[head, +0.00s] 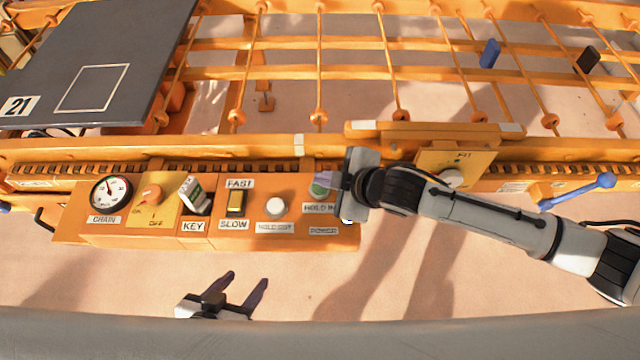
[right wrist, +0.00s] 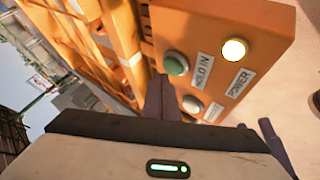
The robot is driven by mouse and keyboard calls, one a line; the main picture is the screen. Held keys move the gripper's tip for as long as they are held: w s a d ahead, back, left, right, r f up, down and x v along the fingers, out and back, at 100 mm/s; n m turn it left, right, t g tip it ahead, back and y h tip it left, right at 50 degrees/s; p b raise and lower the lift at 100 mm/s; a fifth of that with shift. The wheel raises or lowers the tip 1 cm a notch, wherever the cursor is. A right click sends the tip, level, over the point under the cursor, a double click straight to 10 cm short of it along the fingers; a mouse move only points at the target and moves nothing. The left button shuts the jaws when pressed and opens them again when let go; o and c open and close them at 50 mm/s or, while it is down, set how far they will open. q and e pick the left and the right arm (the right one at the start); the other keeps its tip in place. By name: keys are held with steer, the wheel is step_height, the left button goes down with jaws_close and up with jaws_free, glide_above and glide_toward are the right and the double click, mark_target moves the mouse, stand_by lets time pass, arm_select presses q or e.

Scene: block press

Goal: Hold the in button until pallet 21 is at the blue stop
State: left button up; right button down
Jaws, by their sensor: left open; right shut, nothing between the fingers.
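Pallet 21 (head: 45,75) is a dark grey plate at the far left of the orange conveyor, with a white "21" label and a white square outline. The blue stop (head: 489,53) stands on the conveyor at the upper right, well apart from the pallet. The green HOLD IN button (head: 319,189) is on the orange control panel; it also shows in the right wrist view (right wrist: 176,63). My right gripper (head: 325,179) is shut and empty, its tips close by the button; I cannot tell whether they touch it. My left gripper (head: 246,285) is open and empty, below the panel.
The panel (head: 75,225) also has a chain gauge (head: 110,191), a key switch (head: 195,195), a FAST/SLOW switch (head: 236,203) and a white HOLD OUT button (head: 275,207). The POWER lamp (right wrist: 233,50) is lit. A black stop (head: 587,60) stands right of the blue one.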

mark_target(324, 190)
steer(key=shift+f, duration=0.35)
steer(key=shift+f, duration=0.55)
stand_by(1.9)
stand_by(3.1)
steer(key=shift+r+p, duration=0.95)
step_height(324, 190, up, 5)
steer(key=p, duration=0.5)
steer(key=shift+r+p, duration=0.1)
steer(key=shift+p, duration=0.2)
